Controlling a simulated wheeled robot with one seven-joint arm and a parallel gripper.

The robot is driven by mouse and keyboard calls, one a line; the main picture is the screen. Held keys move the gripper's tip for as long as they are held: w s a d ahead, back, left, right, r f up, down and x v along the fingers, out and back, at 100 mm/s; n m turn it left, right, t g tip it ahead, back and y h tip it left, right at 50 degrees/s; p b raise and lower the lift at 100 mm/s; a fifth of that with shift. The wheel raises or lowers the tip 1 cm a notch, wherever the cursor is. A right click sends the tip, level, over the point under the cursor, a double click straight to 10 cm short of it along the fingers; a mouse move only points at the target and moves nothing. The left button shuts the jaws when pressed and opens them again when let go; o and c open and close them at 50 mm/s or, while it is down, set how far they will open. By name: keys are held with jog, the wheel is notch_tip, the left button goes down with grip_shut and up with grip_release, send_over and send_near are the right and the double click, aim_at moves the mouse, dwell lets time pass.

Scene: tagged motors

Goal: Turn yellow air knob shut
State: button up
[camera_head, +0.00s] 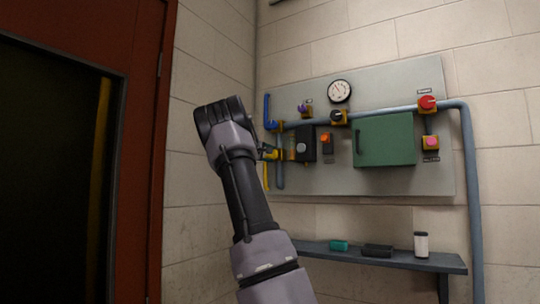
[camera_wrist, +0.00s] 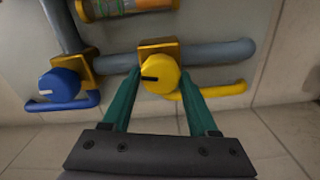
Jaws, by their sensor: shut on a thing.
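The yellow air knob (camera_wrist: 160,75) sits on a brass-coloured valve block on a grey-blue pipe. It has a dark mark on its face, toward the left in the wrist view. A yellow lever-like bar (camera_wrist: 225,90) runs to the right beside it. My gripper (camera_wrist: 160,88) is shut on the knob, with one green finger on each side. In the head view, my wrist hides most of the knob, and yellow parts (camera_head: 269,153) show just right of it. The yellow bar hangs down there.
A blue knob (camera_wrist: 60,85) with a blue bar is close to my left finger in the wrist view. The wall panel also carries a gauge (camera_head: 340,91), a green box (camera_head: 384,140) and a red knob (camera_head: 427,103). A shelf (camera_head: 400,258) with small items is below.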

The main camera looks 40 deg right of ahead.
jog(key=shift+f+n, duration=0.1)
jog(key=shift+n, duration=1)
jog(key=o, duration=1.4)
jog(key=shift+c, duration=0.2)
jog(key=shift+a, duration=0.1)
jog(key=v, duration=1)
jog(key=shift+s+a, duration=0.15)
jog(key=shift+a, duration=0.1)
